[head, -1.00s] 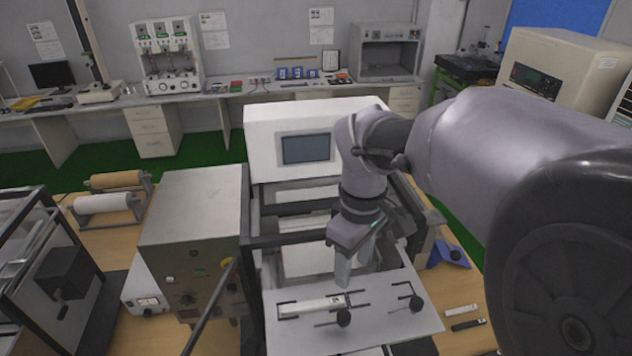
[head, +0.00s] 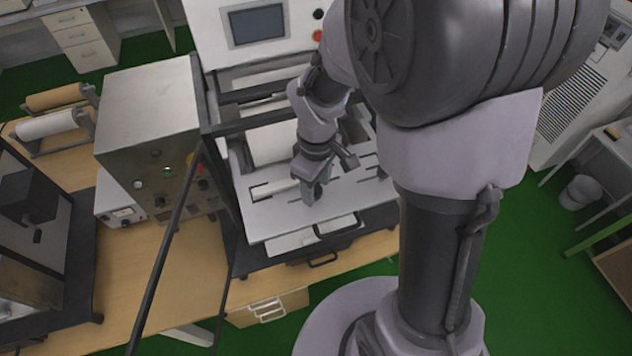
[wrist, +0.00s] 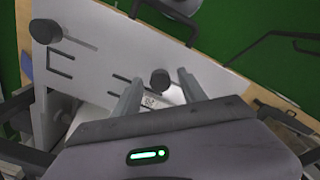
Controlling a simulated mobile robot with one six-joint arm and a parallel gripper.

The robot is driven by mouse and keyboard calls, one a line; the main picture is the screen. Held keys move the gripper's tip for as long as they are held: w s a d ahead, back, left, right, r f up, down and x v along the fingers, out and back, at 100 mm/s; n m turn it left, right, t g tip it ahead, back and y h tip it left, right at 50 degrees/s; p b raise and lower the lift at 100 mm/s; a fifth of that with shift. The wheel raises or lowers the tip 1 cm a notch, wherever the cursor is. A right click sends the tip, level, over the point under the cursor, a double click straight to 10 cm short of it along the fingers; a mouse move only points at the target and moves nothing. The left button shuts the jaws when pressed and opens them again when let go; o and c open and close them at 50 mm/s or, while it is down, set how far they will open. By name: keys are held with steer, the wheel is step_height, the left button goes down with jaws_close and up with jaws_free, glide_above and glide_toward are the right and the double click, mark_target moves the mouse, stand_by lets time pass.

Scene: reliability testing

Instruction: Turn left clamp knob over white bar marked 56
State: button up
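My gripper (wrist: 159,79) is open. In the wrist view its two fingers point at a round black clamp knob (wrist: 160,79), which shows between the fingertips with a gap on each side; I cannot tell the height between them. A white bar (wrist: 168,97) with a small dark marking lies beside this knob, partly hidden by the fingers; the marking is too small to read surely. A second black knob (wrist: 45,31) is at the upper left of the wrist view. In the head view my gripper (head: 312,190) hides the near knob, and the white bar (head: 274,188) shows to its left.
The knobs and bar are on a light plate (head: 275,222) in a dark machine frame. A black handle (head: 322,260) sticks out below the plate's front. A grey control box (head: 150,115) stands to the left.

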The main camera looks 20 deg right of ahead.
jaws_close()
steer(key=shift+m, duration=0.3)
steer(key=m+b, duration=0.2)
steer(key=m, duration=0.1)
steer(key=shift+f+m, duration=0.15)
steer(key=shift+m, duration=0.15)
steer(key=m+b, duration=0.3)
steer(key=m, duration=0.2)
steer(key=shift+a, duration=0.1)
steer(key=m+b, duration=0.2)
steer(key=m, duration=0.2)
steer(key=shift+m, duration=0.4)
steer(key=shift+a+m+b, duration=0.1)
steer(key=shift+m+b, duration=0.9)
steer(key=shift+m, duration=0.9)
